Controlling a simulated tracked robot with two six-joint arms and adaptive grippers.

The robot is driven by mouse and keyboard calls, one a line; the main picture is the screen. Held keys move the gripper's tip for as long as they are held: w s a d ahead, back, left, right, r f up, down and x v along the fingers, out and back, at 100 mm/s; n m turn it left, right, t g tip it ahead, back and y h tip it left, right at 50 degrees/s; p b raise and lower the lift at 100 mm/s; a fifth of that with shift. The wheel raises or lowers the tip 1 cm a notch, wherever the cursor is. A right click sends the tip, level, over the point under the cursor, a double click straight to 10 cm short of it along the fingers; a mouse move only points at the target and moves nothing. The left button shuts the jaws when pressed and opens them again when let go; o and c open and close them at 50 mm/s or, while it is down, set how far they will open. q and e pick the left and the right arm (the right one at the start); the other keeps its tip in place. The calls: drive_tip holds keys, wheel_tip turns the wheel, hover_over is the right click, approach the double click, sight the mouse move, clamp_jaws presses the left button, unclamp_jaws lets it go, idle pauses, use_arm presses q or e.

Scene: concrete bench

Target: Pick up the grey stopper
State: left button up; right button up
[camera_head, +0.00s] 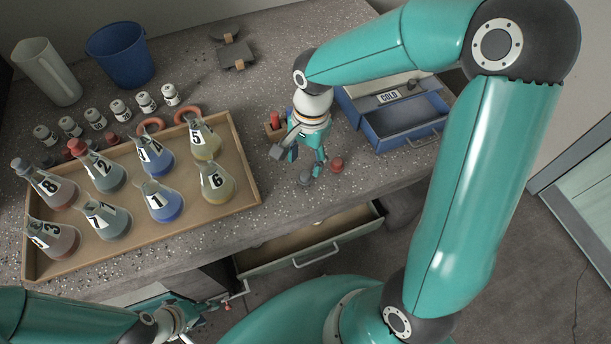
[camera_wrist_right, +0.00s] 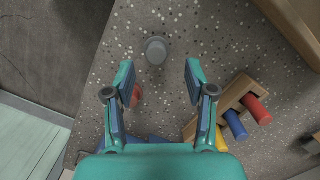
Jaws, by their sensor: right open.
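The grey stopper (camera_head: 305,178) stands on the speckled bench near its front edge. In the right wrist view the grey stopper (camera_wrist_right: 156,51) lies just beyond the fingertips, roughly centred between them. My right gripper (camera_head: 307,162) points down over the bench right beside it. In the wrist view the right gripper's fingers (camera_wrist_right: 159,78) are apart with nothing between them. My left gripper (camera_head: 215,304) is low at the bench front, near the drawer handle; its jaws are too small to judge.
A red stopper (camera_head: 337,164) stands close to the right gripper. A wooden block (camera_wrist_right: 239,90) holds coloured pieces. A wooden tray (camera_head: 245,172) of numbered flasks is on the left; a blue case marked COLD (camera_head: 408,118) is on the right. A drawer (camera_head: 310,240) is open below.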

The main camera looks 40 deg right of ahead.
sight(306, 173)
drive_tip(key=shift+s+a+f, duration=0.15)
drive_tip(key=shift+s+f, duration=0.05)
drive_tip(key=shift+f, duration=1.1)
drive_tip(key=shift+s+a+f, duration=0.15)
drive_tip(key=shift+f, duration=1.15)
drive_tip(key=c, duration=0.7)
